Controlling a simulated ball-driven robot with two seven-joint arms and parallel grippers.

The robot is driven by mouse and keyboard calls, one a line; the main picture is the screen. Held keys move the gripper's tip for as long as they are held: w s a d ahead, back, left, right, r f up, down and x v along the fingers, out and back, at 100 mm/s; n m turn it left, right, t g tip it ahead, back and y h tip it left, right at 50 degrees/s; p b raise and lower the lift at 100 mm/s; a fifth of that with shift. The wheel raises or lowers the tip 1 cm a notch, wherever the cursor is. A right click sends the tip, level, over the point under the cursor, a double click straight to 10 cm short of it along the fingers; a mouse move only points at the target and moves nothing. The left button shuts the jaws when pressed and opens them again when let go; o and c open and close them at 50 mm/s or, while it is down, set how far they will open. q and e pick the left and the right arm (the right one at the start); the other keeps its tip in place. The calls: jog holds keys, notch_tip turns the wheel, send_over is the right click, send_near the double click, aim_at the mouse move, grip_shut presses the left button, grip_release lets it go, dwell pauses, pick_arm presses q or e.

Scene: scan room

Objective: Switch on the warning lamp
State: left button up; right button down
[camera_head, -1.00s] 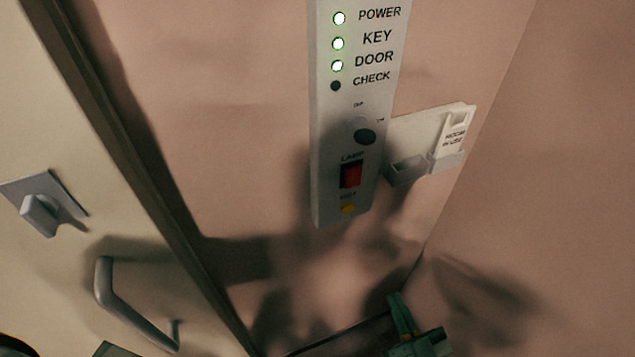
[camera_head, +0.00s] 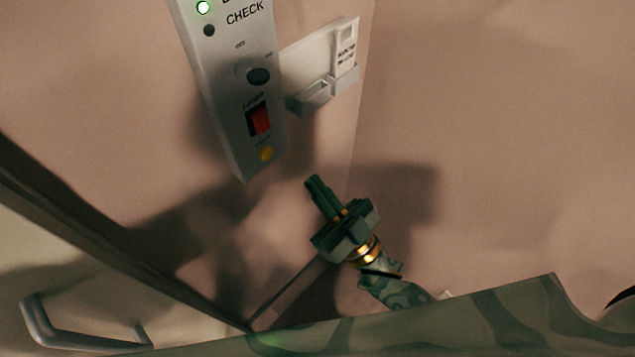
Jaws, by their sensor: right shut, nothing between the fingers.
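The grey control panel (camera_head: 228,95) is fixed to the wall at the upper left of the middle. It carries a red rocker switch (camera_head: 259,120) under a label that seems to read LAMP. My left gripper does not show.
A lit indicator (camera_head: 203,7) and the dark CHECK indicator (camera_head: 209,30) are on the panel. A door handle (camera_head: 45,335) is at the lower left. The right wall is bare.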

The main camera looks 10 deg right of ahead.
aim_at(263, 127)
jog(key=x, duration=0.3)
jog(key=f+x, duration=0.1)
jog(key=x, duration=0.2)
jog(key=w+x, duration=0.1)
jog(key=x, duration=0.2)
jog(key=shift+a+f+p, duration=0.35)
jog(key=shift+a, duration=0.05)
jog(key=shift+w+a, duration=0.35)
jog(key=shift+w, duration=0.15)
jog(key=b, duration=0.1)
jog(key=f+b, duration=0.1)
jog(key=b, duration=0.1)
jog(key=shift+w+a+t+y, duration=0.25)
jog(key=shift+w+t+y, duration=0.05)
jog(key=shift+r+p, duration=0.35)
